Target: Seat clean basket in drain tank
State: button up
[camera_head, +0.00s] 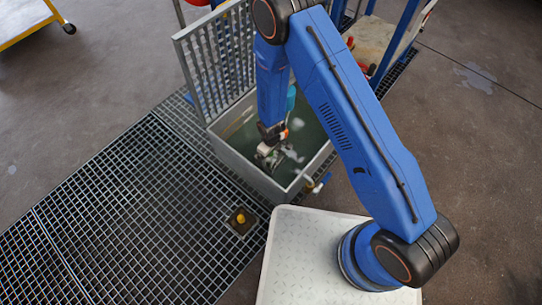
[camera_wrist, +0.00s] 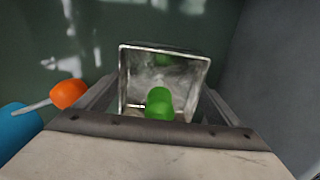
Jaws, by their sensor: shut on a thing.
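The drain tank (camera_head: 243,166) is a grey open box holding dark greenish liquid. My gripper (camera_head: 268,155) reaches down into it from above, near its left side. In the wrist view a square, grey metal basket (camera_wrist: 205,75) with an open top sits between the fingers of my gripper (camera_wrist: 158,104). A green knob-like part (camera_wrist: 158,103) shows at the basket's near side, and a fainter green patch shows inside. My gripper is shut on the basket. The basket's underside is hidden, so I cannot tell whether it touches a seat.
An orange-tipped rod (camera_wrist: 69,94) with a blue end lies left of the basket. A grey wall (camera_wrist: 275,70) is close on the right. A raised grating panel (camera_head: 212,65) stands behind the tank. Floor grating (camera_head: 120,215) with a yellow-topped fitting (camera_head: 240,218) spreads left.

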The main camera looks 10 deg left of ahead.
jog(key=shift+f, duration=0.9)
jog(key=o, duration=1.2)
jog(key=shift+r, duration=0.1)
notch_tip(320, 180, up, 17)
jog(key=shift+r, duration=0.1)
